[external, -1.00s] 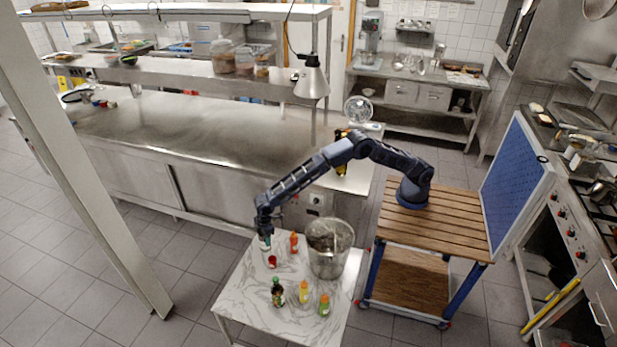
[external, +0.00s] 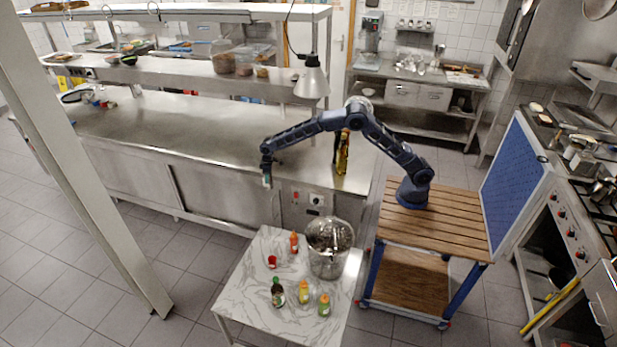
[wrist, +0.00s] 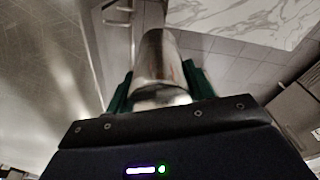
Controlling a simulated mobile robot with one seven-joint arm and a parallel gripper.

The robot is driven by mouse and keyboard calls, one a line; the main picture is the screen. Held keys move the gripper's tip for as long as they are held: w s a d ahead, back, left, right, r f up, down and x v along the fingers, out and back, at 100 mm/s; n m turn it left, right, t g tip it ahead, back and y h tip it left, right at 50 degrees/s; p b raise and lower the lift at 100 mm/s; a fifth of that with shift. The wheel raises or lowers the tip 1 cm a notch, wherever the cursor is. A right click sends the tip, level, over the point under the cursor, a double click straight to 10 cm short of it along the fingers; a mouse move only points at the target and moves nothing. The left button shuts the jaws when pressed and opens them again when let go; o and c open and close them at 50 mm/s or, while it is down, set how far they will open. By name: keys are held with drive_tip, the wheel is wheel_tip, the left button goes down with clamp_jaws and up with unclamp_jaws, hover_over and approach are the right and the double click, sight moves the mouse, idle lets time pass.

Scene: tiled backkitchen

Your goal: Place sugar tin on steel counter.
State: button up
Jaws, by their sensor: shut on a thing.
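My gripper (external: 267,178) is shut on the sugar tin (wrist: 160,62), a shiny metal cylinder between the green fingers in the wrist view. In the external view the tin is small and mostly hidden by the gripper. The gripper is raised in front of the steel counter's (external: 200,125) front edge, above and behind the marble-topped table (external: 250,275). The counter's broad top is at the left and middle.
The marble table holds a steel pot (external: 329,262), a red cup (external: 272,261) and several bottles. A tall bottle (external: 342,155) stands at the counter's right end. A lamp (external: 312,82) hangs above the counter. The counter's middle is clear.

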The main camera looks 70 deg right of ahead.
drive_tip(key=shift+s+d+r+m+h, duration=0.25)
drive_tip(key=shift+s+d+r+m, duration=1)
drive_tip(key=shift+d, duration=4)
drive_tip(key=shift+w+d+r+m+h, duration=0.25)
drive_tip(key=shift+d+m, duration=2.1)
drive_tip(key=shift+d, duration=2.85)
drive_tip(key=shift+s+d+r+m+h, duration=0.2)
drive_tip(key=shift+s+d+r+m, duration=1.1)
drive_tip(key=shift+d, duration=3.95)
drive_tip(key=shift+m, duration=0.5)
drive_tip(key=shift+w+f, duration=0.25)
drive_tip(key=shift+f, duration=0.6)
drive_tip(key=shift+w+f, duration=0.2)
drive_tip(key=shift+f, duration=0.7)
drive_tip(key=shift+w+f, duration=0.25)
drive_tip(key=shift+f, duration=0.6)
drive_tip(key=shift+f, duration=0.1)
drive_tip(key=o, duration=1.2)
drive_tip(key=shift+c, duration=0.2)
drive_tip(key=shift+o, duration=0.2)
wheel_tip(320, 180, up, 8)
drive_tip(key=shift+s+a+f, duration=0.2)
drive_tip(key=shift+s+a, duration=0.05)
drive_tip(key=shift+s, duration=0.15)
